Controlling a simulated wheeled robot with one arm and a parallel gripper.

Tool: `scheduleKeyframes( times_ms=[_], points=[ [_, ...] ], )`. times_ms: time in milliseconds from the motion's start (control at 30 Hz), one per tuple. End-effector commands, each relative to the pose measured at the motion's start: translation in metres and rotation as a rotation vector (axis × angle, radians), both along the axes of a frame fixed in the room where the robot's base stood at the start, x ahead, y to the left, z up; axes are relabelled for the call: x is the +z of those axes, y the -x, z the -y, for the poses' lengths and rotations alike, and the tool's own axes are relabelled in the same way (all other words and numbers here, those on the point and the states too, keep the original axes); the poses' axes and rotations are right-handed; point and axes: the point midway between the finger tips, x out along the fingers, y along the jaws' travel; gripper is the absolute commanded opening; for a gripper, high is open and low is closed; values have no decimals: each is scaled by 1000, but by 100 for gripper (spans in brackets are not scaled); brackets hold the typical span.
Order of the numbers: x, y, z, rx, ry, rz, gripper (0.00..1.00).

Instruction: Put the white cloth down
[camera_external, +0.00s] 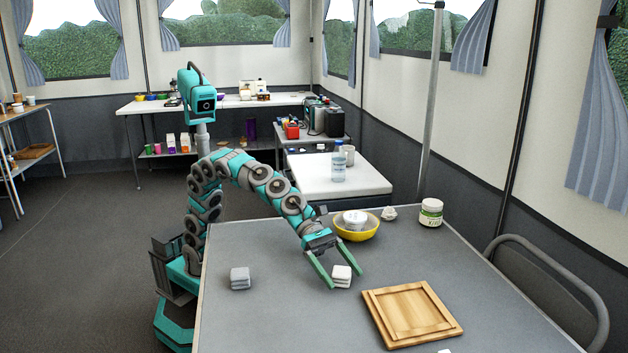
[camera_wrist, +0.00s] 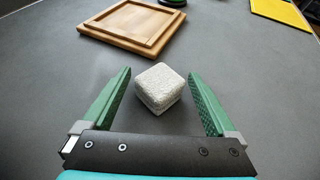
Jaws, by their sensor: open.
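The white cloth (camera_external: 342,273) is a small folded block lying on the grey table (camera_external: 270,325). In the wrist view the cloth (camera_wrist: 160,88) sits between the fingertips of my gripper (camera_wrist: 160,85), with a gap on each side. My gripper (camera_external: 340,280) is open, its green fingers pointing down around the cloth and not touching it. Another folded cloth (camera_external: 240,278), light grey, lies on the table to the left.
A wooden board (camera_external: 411,314) lies right of my gripper. A yellow bowl (camera_external: 357,232) holding a white item stands behind, with a crumpled white piece (camera_external: 389,213) and a green-labelled jar (camera_external: 431,212) further right. The table between the two cloths is clear.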

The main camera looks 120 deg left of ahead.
Motion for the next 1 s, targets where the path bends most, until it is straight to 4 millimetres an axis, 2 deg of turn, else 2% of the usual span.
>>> scheduleKeyframes(
  times_ms=[267, 700, 1000],
  points=[
    [14, 29, -11, -1, 2, 0, 93],
    [42, 90, -37, 1, -1, 1, 93],
    [44, 100, -41, 0, 0, -1, 93]
  ],
)
